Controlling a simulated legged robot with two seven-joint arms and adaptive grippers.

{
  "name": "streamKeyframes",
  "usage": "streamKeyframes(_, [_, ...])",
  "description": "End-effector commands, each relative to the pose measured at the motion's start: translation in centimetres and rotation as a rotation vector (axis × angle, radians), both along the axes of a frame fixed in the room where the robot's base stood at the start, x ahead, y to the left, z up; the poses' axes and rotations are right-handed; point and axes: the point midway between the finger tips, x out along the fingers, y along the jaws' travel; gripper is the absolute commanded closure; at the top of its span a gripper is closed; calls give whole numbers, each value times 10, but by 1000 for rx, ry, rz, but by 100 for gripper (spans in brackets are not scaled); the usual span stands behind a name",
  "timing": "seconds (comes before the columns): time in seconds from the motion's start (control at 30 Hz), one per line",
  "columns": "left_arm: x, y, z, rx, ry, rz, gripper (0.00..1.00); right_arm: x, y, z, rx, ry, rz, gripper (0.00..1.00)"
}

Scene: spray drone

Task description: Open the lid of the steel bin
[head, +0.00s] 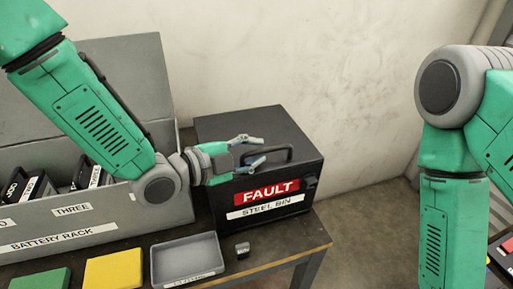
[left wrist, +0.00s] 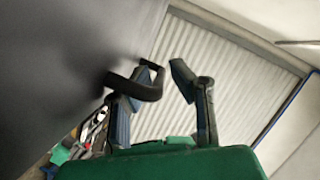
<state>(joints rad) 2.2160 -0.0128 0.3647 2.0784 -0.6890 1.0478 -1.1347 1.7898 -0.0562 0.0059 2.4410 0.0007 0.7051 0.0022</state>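The dark steel bin (head: 215,125) stands on the bench in the head view, its lid closed. Its front carries a red FAULT label (head: 267,192) and a white STEEL BIN label. A black bar handle (head: 285,153) sits on the lid and also shows in the left wrist view (left wrist: 148,90). My left gripper (head: 254,150) is open above the lid at the handle's left side. In the left wrist view its fingers (left wrist: 160,85) are spread, with the handle close to the left finger; I cannot tell whether they touch. My right gripper is out of view.
A grey battery rack (head: 60,235) with its lid raised stands left of the bin. In front are a grey tray (head: 187,276), a yellow block (head: 113,271), a green block (head: 40,280) and a small metal piece (head: 242,249). A pale wall stands behind.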

Motion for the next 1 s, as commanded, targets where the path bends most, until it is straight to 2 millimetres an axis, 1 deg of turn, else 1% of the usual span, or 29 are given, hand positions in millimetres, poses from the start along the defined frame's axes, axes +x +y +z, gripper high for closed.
streamKeyframes(0.03, [3,-6,0,3,-2,0,81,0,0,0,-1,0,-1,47])
streamKeyframes(0.1, [4,-11,-1,6,-1,0,81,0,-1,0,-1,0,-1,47])
streamKeyframes(0.17, [4,-13,-1,7,-1,-1,81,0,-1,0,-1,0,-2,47])
streamKeyframes(0.37, [3,-5,-1,-1,-2,-1,81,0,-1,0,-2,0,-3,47])
streamKeyframes(0.4, [3,-4,-1,-2,-1,-1,95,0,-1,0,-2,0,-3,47])
streamKeyframes(0.43, [3,-3,-1,-3,-1,-1,100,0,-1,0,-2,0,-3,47])
streamKeyframes(0.67, [2,7,-3,-6,5,4,100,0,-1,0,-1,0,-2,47])
streamKeyframes(1.0, [3,5,-4,-1,8,7,100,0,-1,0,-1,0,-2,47])
